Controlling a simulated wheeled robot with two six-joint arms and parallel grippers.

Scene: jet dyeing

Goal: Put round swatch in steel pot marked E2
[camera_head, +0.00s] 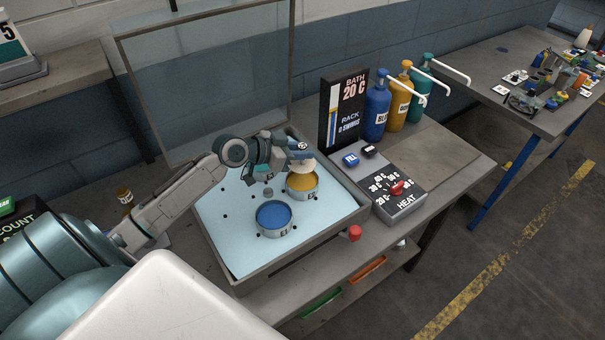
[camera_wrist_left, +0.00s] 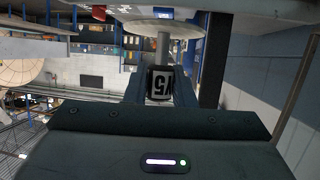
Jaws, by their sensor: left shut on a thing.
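My left gripper (camera_head: 300,151) is shut on the handle of the round swatch, a pale disc (camera_head: 302,166) just above the pot of yellow liquid. In the left wrist view, the fingers (camera_wrist_left: 160,95) grip a dark block with a white label, and a stem runs from it to the pale disc (camera_wrist_left: 190,29). The steel pot with yellow liquid (camera_head: 302,194) stands in the bath; its label is too small to read. The disc hides part of its far rim. A second steel pot with blue liquid (camera_head: 274,232) stands nearer; its mark is unclear. My right gripper is not in view.
Both pots stand in a shallow light-blue bath (camera_head: 225,240) with a raised glass lid (camera_head: 205,80) behind. To the right are a heat panel (camera_head: 400,205), a bath display (camera_head: 343,110) and pump bottles (camera_head: 377,110). A red knob (camera_head: 355,233) sits at the bath's front corner.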

